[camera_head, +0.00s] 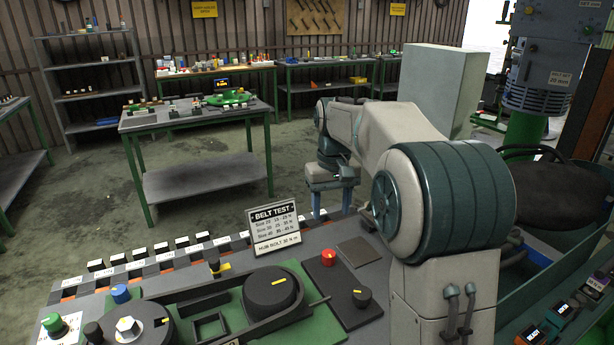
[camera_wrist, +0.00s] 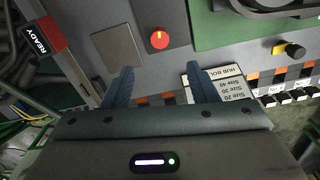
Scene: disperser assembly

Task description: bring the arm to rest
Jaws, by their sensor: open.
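My arm reaches out over the far edge of the workbench (camera_head: 215,285) in the head view and bends down at its far end. My gripper (camera_head: 331,202) hangs there with its fingers pointing down, behind the belt test sign (camera_head: 275,227). In the wrist view, my gripper (camera_wrist: 160,82) has its two blue fingers spread wide, with nothing between them. The bench top with a red knob (camera_wrist: 159,40) lies beyond the fingers. The sign (camera_wrist: 217,88) shows partly behind the right finger. No contact between the fingers and anything is visible.

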